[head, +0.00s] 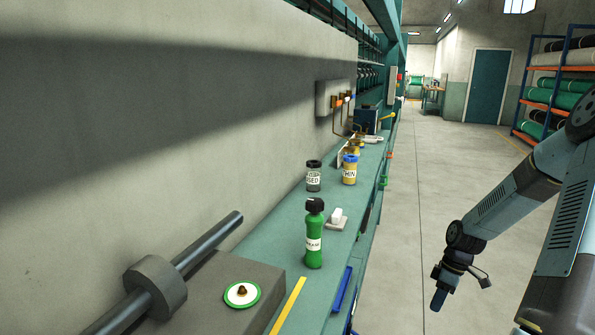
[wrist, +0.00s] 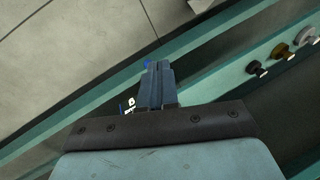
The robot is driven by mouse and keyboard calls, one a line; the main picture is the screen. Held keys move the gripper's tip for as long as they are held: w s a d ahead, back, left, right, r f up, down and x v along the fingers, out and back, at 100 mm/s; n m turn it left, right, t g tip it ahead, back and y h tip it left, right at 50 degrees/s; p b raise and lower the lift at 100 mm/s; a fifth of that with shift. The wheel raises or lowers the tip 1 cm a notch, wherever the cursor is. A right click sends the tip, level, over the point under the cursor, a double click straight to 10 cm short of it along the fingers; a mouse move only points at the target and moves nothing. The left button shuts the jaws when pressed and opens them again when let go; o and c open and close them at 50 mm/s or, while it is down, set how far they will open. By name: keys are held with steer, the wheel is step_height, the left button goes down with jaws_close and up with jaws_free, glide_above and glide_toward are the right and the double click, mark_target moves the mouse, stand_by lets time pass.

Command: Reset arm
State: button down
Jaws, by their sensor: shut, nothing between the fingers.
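My gripper (head: 438,299) hangs at the end of my arm on the right side of the head view, pointing down over the open floor, to the right of the green bench. It is shut and empty. In the wrist view my gripper (wrist: 154,66) shows in the middle with its blue-grey fingers together. My arm is bent, coming from the right edge of the head view. No object touches the fingers in the head view.
The green bench (head: 280,217) runs along the wall, carrying a green bottle (head: 314,238), a grey jar (head: 313,177), a yellow jar (head: 349,170) and a white-topped block (head: 337,218). A rack of rolls (head: 560,84) stands at the far right. The floor (head: 450,170) between is clear.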

steer(key=s+a+r+m+t+h, duration=0.1)
steer(key=s+a+r+m+h, duration=0.15)
steer(key=r, duration=0.65)
steer(key=s+a+r+m+t+h, duration=0.1)
steer(key=a+r, duration=0.3)
steer(key=r, duration=0.4)
steer(key=s+a+r+m+t+h, duration=0.1)
steer(key=s+a+r+m, duration=0.15)
steer(key=r, duration=0.65)
steer(key=s+a+r+m+t+y, duration=0.1)
steer(key=s+a+r+m+t, duration=0.3)
steer(key=s+a+r, duration=0.4)
steer(key=shift+s+r+m+t, duration=0.45)
steer(key=shift+s+r, duration=1.65)
steer(key=shift+s, duration=1.4)
